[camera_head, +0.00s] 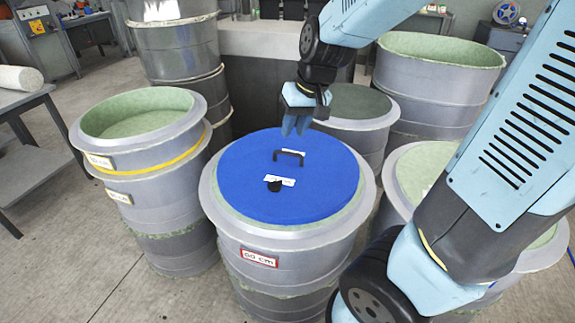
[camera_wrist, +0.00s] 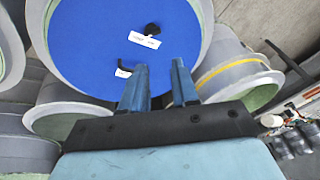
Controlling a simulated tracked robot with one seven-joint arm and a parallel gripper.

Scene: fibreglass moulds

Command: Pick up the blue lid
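The blue lid (camera_head: 315,190) lies flat on top of a grey cylindrical mould (camera_head: 283,255) with a red-framed label. It has a black bar handle (camera_head: 288,154), a black knob (camera_head: 274,186) and a white label. The lid also fills the upper wrist view (camera_wrist: 100,40). My gripper (camera_head: 297,130) is above the lid's far part, just behind the handle in the picture. In the wrist view its two fingers (camera_wrist: 157,65) are apart with nothing between them. The handle is partly hidden there by the left finger. No contact with the lid is visible.
Open grey moulds with greenish insides stand close around: one at left with a yellow band (camera_head: 140,120), one at back right (camera_head: 440,60), one at right (camera_head: 410,165). A closed-looking mould (camera_head: 355,105) stands behind the lid. A grey table (camera_head: 30,165) is at far left.

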